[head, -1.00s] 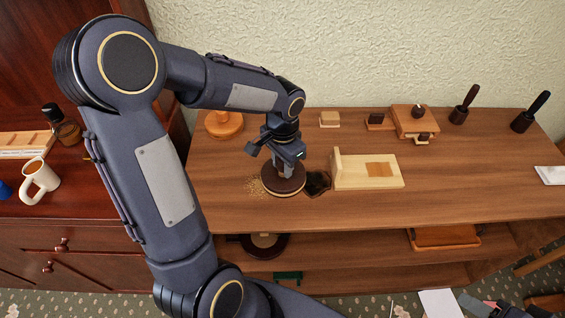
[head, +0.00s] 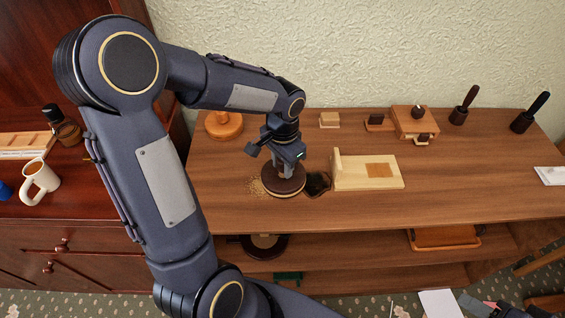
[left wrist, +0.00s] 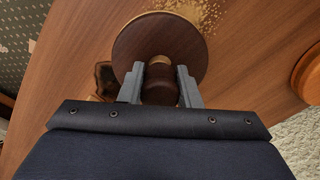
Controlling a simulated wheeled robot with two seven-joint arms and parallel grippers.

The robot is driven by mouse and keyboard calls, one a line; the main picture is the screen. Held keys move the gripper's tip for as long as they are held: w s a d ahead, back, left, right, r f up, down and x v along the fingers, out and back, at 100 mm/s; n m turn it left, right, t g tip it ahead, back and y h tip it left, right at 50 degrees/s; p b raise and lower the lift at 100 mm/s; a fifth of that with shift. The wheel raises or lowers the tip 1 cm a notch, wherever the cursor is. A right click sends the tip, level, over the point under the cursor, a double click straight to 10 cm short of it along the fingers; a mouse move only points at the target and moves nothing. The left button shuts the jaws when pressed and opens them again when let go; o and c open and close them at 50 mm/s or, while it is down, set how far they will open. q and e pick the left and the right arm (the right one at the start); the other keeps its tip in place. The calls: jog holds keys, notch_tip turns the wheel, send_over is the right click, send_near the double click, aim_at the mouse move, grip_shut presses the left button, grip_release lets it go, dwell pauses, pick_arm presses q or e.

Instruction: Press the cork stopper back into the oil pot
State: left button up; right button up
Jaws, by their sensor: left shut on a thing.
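My left gripper (head: 285,173) is shut on the dark brown knob (left wrist: 160,82) of a round dark wooden disc (left wrist: 128,48). The disc (head: 270,180) lies flat over a paler round base on the wooden bench top. A small dark, glossy vessel (head: 318,184) stands just right of the disc; it may be the oil pot. In the left wrist view it is partly hidden behind the left finger (left wrist: 104,76). I cannot clearly make out a cork stopper. A grey part at the lower right edge of the head view (head: 480,305) may be my right gripper; its jaws are unclear.
Pale grains (head: 255,186) lie left of the disc. A pale wooden block with an upright end (head: 375,181) stands right of the vessel. An orange wooden piece (head: 223,125), small blocks and two dark-handled tools (head: 464,105) stand along the back. The bench front is clear.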

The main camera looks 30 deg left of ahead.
pick_arm(q)
jog(key=shift+f+b, duration=0.4)
jog(key=shift+f, duration=0.1)
dwell(0.4)
jog(key=o, duration=1)
jog(key=shift+o, duration=0.2)
notch_tip(320, 180, up, 7)
jog(key=shift+r+p, duration=0.2)
jog(key=shift+p, duration=0.1)
jog(key=shift+r, duration=0.2)
